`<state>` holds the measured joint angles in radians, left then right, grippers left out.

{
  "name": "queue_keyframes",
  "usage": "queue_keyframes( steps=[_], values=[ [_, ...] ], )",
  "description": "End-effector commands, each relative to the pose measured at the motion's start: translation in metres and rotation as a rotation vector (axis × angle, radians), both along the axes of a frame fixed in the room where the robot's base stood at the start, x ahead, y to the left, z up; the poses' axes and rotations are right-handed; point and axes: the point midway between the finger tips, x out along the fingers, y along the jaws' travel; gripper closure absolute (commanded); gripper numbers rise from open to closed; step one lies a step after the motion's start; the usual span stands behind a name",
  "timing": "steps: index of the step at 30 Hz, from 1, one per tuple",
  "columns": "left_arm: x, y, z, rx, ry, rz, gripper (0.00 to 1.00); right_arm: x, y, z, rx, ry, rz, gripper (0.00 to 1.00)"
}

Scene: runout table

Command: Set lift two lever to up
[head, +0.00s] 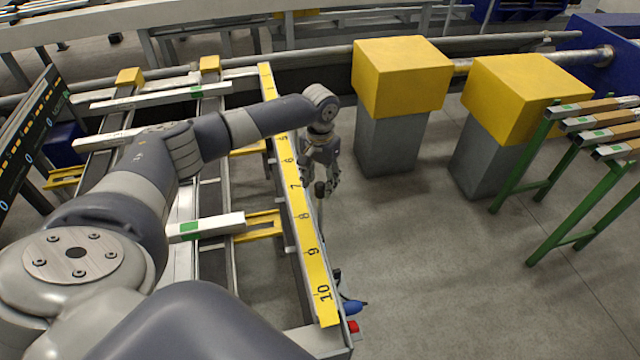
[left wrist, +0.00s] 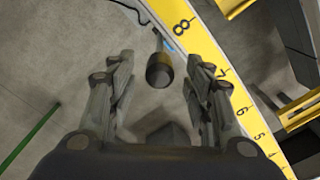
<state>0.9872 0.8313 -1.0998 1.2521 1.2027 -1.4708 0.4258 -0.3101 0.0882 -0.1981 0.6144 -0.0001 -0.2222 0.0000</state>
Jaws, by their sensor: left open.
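A lever with a dark, rounded knob (left wrist: 159,72) stands beside the yellow numbered rail (left wrist: 208,45), near the 7 and 8 marks. In the head view its knob (head: 320,187) shows just below my left gripper (head: 325,172). My left gripper is open, and in the left wrist view its fingers (left wrist: 161,62) lie on either side of the knob, with gaps visible on both sides. I cannot tell how deep the knob is between them. No label on the lever is readable. My right gripper is out of view.
The yellow rail (head: 310,232) edges the runout table, where a white bar (head: 215,226) with a green mark lies. Two yellow-topped pedestals (head: 400,75) stand to the right. A green rack (head: 575,165) holds several bars. A blue object (head: 353,306) and red button (head: 353,326) sit near the rail's end.

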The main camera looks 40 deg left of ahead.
Motion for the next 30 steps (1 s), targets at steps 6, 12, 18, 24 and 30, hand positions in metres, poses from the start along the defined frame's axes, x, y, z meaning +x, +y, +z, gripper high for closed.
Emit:
queue_keyframes(
  steps=[6, 12, 18, 24, 30],
  values=[
    [0.0, 0.0, -0.023, 0.0, 0.0, 0.001, 0.54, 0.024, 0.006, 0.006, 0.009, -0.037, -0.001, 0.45],
    [0.0, 0.0, -0.027, 0.0, -0.002, -0.001, 0.54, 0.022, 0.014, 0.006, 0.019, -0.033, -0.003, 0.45],
    [0.0, 0.0, -0.027, 0.0, -0.002, 0.0, 0.67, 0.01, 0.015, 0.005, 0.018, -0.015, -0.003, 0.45],
    [0.0, 0.0, -0.027, 0.0, -0.002, 0.0, 1.0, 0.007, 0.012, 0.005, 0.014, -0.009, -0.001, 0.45],
    [0.0, 0.002, -0.027, 0.004, 0.003, 0.0, 1.0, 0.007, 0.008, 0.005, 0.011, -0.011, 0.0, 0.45]
  ],
)
